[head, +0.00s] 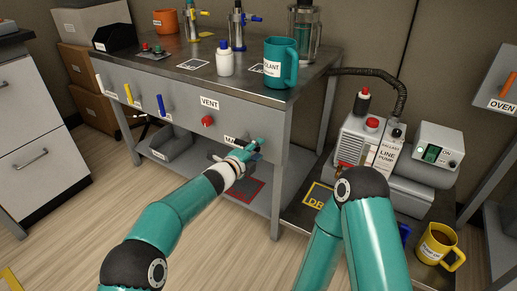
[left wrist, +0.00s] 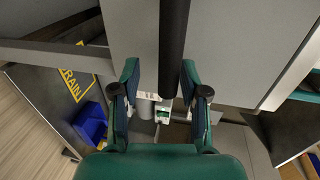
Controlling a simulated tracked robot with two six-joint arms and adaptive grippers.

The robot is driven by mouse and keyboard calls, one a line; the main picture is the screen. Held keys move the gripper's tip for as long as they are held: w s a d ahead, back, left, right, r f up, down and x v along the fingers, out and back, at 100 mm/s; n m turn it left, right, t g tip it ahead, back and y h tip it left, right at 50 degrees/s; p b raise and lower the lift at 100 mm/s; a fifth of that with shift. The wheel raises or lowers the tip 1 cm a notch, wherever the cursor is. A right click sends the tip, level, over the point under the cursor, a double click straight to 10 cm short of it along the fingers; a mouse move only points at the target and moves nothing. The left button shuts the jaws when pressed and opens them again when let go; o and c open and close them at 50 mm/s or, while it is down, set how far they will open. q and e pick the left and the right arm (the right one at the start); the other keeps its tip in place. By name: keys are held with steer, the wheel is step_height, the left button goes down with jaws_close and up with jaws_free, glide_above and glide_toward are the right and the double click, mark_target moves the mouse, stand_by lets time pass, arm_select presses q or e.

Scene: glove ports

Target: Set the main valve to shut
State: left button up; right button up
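The front panel of the steel bench (head: 175,95) carries the MAIN label (head: 234,140), partly covered by my left gripper. My left gripper (head: 254,151) is at the panel just by this label. The main valve itself is hidden behind it in the head view. In the left wrist view, a dark bar (left wrist: 172,45), which looks like the valve's handle, runs down between the two fingers of my left gripper (left wrist: 160,92). The fingers stand apart, with a visible gap on the left side of the bar. My right arm is at the lower right; its gripper is out of view.
A red VENT knob (head: 208,121) and yellow (head: 128,93) and blue (head: 160,105) handles sit left on the panel. A teal mug (head: 281,63) and white bottle (head: 224,60) stand above. The line pump (head: 368,150) and yellow mug (head: 437,243) are at right.

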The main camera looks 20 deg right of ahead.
arm_select(q)
steer(key=shift+r, duration=0.2)
steer(key=shift+a, duration=0.15)
steer(key=shift+s+a+r, duration=0.1)
steer(key=shift+a, duration=0.05)
steer(key=v, duration=1.1)
steer(key=shift+s+a, duration=0.2)
steer(key=shift+f, duration=0.25)
